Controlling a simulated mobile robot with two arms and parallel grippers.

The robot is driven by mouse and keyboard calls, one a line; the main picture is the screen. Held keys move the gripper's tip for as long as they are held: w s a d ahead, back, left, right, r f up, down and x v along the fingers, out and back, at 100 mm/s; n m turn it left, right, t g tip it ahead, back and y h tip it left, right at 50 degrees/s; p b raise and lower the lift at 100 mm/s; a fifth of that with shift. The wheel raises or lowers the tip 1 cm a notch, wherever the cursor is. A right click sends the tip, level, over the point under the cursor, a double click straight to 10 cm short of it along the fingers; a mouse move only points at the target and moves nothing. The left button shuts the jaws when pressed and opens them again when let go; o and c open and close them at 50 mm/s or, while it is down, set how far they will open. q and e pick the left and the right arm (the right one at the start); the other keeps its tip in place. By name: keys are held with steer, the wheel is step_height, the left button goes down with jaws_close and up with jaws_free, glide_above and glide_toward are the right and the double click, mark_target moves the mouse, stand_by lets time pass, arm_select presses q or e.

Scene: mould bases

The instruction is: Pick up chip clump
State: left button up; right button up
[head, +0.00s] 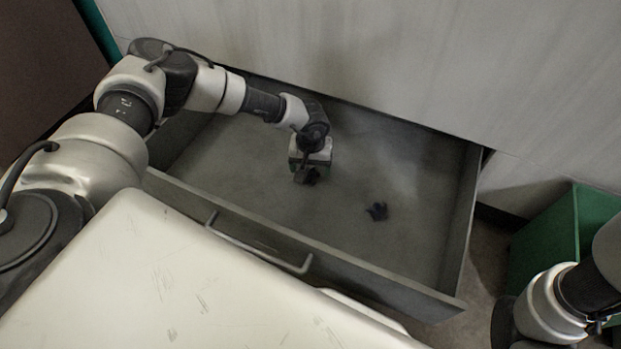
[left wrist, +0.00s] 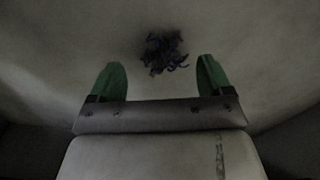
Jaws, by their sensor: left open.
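The chip clump (head: 377,211) is a small, dark, bluish tangle lying on the floor of the open grey drawer (head: 300,243), right of the drawer's middle. In the left wrist view the clump (left wrist: 163,50) shows beyond the gripper, roughly centred between its two green fingers. My left gripper (head: 307,176) is inside the drawer area, to the left of the clump in the head view and apart from it. Its fingers are spread with nothing between them. My right arm shows at the lower right, but its gripper is out of the picture.
The drawer's side walls and front panel, with a bar handle (head: 258,248), surround the clump. The drawer floor around the clump is bare. A pale cabinet face (head: 400,60) rises behind the drawer. A green bin (head: 560,235) stands on the floor at the right.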

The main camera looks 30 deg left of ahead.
mark_target(310, 170)
arm_select(q)
step_height(310, 170, down, 2)
steer(key=shift+a+b, duration=0.1)
steer(key=shift+b, duration=0.35)
steer(key=shift+f+b, duration=0.4)
steer(key=shift+f, duration=0.2)
steer(key=c, duration=1)
steer(key=shift+r, duration=0.1)
